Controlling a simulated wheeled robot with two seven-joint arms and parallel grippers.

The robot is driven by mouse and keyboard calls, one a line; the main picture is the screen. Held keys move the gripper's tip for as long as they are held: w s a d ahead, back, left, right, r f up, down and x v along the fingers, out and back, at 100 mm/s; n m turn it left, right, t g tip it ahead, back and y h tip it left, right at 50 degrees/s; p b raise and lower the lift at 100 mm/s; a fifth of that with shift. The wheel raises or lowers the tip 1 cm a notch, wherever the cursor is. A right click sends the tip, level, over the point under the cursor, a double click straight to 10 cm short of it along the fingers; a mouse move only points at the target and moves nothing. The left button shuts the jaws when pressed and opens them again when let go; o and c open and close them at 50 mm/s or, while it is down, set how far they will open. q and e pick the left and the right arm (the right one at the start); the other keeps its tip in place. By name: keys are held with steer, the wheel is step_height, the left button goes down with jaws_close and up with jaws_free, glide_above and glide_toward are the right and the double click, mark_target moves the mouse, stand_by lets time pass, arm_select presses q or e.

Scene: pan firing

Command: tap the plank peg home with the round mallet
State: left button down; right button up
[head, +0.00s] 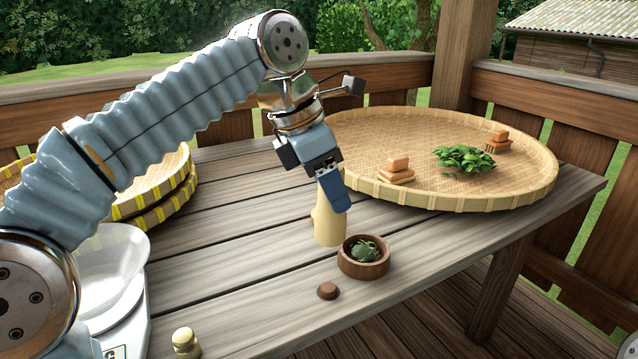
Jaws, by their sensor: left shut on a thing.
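My left gripper (333,192) reaches over the table from the left, its dark blue fingers pointing down. It is shut on the pale wooden round mallet (328,228), whose wide end hangs lowest. The fingers hide part of the mallet. The plank peg (327,290) is a small round brown knob standing proud of the table plank, nearer the front edge than the mallet. The mallet and peg are apart in the picture; I cannot tell the mallet's exact height over the planks. My right gripper is out of view.
A small wooden bowl (347,268) with green leaves stands right of the mallet. A large woven tray (395,195) with leaves and brushes fills the back right. A white scale (110,262), yellow-edged baskets (178,190) and a pale knobbed piece (185,343) are at left.

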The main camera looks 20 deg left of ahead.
mark_target(330, 230)
arm_select(q)
steer(key=shift+f+b, duration=1.65)
steer(key=shift+f, duration=0.9)
steer(key=shift+r, duration=0.1)
steer(key=shift+r+p, duration=0.1)
steer(key=shift+p, duration=0.25)
step_height(330, 230, down, 8)
steer(key=b, duration=0.5)
steer(key=shift+r+b, duration=0.2)
steer(key=shift+b, duration=0.2)
steer(key=shift+r+p, duration=0.75)
step_height(330, 230, up, 3)
steer(key=p, duration=0.3)
